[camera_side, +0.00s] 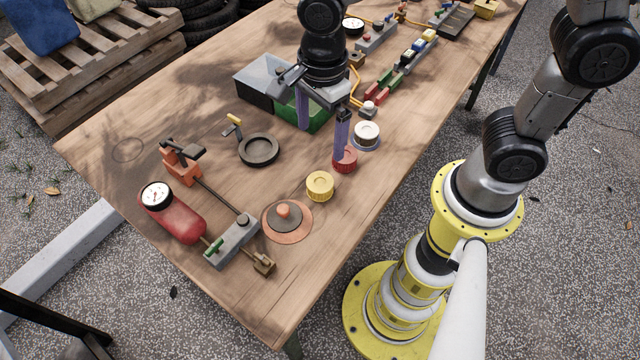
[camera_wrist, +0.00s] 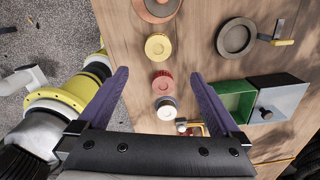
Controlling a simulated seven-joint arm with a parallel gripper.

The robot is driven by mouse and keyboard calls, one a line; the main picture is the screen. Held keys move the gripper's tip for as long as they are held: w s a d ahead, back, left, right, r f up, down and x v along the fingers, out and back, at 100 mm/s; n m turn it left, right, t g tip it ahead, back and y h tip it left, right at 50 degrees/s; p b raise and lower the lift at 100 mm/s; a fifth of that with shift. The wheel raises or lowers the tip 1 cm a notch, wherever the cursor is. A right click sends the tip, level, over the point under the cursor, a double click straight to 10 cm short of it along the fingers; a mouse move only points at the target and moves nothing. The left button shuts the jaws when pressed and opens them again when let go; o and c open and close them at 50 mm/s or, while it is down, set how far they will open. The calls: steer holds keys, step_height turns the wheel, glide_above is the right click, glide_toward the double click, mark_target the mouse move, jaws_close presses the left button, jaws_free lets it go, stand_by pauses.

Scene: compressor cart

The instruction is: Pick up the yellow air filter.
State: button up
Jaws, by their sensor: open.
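The yellow air filter (camera_side: 320,185) is a short round ribbed piece standing on the wooden table near its front edge. It also shows in the wrist view (camera_wrist: 158,47), above and beyond my fingertips. My gripper (camera_side: 322,118) has two purple fingers spread wide apart with nothing between them. In the side view it hangs above the table, behind the yellow filter. In the wrist view the fingers (camera_wrist: 157,75) frame a red filter (camera_wrist: 163,82) and a white filter (camera_wrist: 166,108) lower in the picture. No finger touches the yellow filter.
The red filter (camera_side: 344,162) stands close behind the yellow one, and the white filter (camera_side: 366,134) behind that. A copper-coloured disc with a knob (camera_side: 284,222) lies in front. A dark ring (camera_side: 259,150) and a green bin (camera_side: 291,109) are to the left and behind.

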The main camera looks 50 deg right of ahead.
steer(key=f, duration=0.1)
glide_above(320, 181)
steer(key=f, duration=0.8)
steer(key=shift+s+a, duration=0.15)
steer(key=shift+s, duration=0.1)
steer(key=shift+w+f, duration=0.2)
steer(key=shift+f, duration=2.5)
steer(key=c, duration=1.4)
steer(key=shift+r, duration=0.1)
